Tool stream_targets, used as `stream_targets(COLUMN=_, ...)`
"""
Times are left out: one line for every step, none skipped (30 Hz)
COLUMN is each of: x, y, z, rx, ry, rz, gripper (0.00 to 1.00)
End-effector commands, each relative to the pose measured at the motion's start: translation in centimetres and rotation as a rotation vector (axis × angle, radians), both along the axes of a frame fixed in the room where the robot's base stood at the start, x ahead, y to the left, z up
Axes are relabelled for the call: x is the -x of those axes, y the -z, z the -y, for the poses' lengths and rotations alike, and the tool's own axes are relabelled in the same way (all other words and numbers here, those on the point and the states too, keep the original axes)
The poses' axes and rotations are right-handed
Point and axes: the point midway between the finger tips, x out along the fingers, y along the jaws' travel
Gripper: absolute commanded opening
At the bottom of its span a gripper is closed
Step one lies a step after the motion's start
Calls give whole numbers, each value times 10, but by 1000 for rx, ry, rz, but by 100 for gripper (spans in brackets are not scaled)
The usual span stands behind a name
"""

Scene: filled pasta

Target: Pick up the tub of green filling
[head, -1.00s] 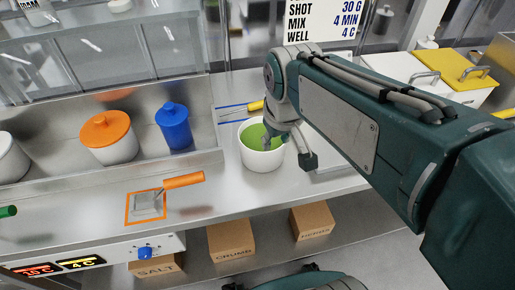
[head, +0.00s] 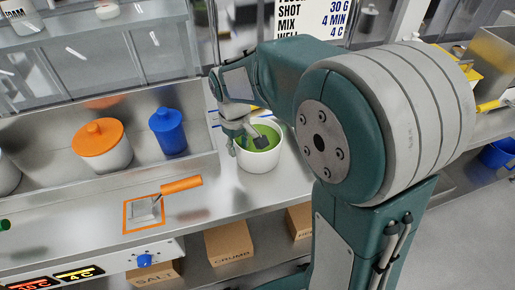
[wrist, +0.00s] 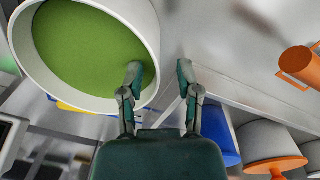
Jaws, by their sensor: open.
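The white tub (head: 262,161) of green filling stands upright on the steel counter in the head view. In the wrist view the tub (wrist: 151,30) fills the upper left, its green filling (wrist: 80,50) facing the camera. My gripper (head: 246,146) is open at the tub's left side. In the wrist view my gripper (wrist: 160,78) has one finger overlapping the tub's rim and the other outside it, with the wall side between them. I cannot tell whether either finger touches the tub. My arm covers the area right of the tub in the head view.
A blue lidded pot (head: 168,133) and an orange-lidded pot (head: 103,150) stand on the ledge to the left. Boxes (head: 229,241) sit on the shelf below.

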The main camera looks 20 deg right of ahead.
Motion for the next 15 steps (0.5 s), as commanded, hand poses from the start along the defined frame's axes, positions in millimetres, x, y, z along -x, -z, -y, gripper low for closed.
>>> stream_targets(x=0, y=4, z=0, rx=0, ry=0, rz=-1, gripper=44)
stream_targets(x=0, y=6, z=1, rx=1, ry=0, rz=-2, gripper=44)
stream_targets(x=-1, y=11, z=2, rx=1, ry=0, rz=-2, gripper=44)
stream_targets(x=-1, y=15, z=3, rx=1, ry=0, rz=-2, gripper=44)
stream_targets(x=-2, y=20, z=4, rx=1, ry=1, rz=-4, gripper=44)
stream_targets(x=-3, y=27, z=6, rx=0, ry=1, rz=-3, gripper=44)
stream_targets(x=-3, y=32, z=7, rx=1, ry=1, rz=-4, gripper=44)
stream_targets(x=-3, y=36, z=8, rx=1, ry=1, rz=-4, gripper=44)
stream_targets(x=-4, y=42, z=7, rx=0, ry=0, rz=-3, gripper=44)
stream_targets(x=-4, y=45, z=8, rx=1, ry=0, rz=-2, gripper=44)
stream_targets(x=-4, y=48, z=8, rx=0, ry=0, rz=-1, gripper=44)
stream_targets(x=-4, y=51, z=8, rx=0, ry=0, rz=0, gripper=44)
stream_targets(x=-4, y=52, z=8, rx=0, ry=0, rz=-1, gripper=44)
stream_targets(x=-4, y=53, z=8, rx=0, ry=0, rz=0, gripper=44)
stream_targets(x=-4, y=54, z=8, rx=0, ry=0, rz=0, gripper=44)
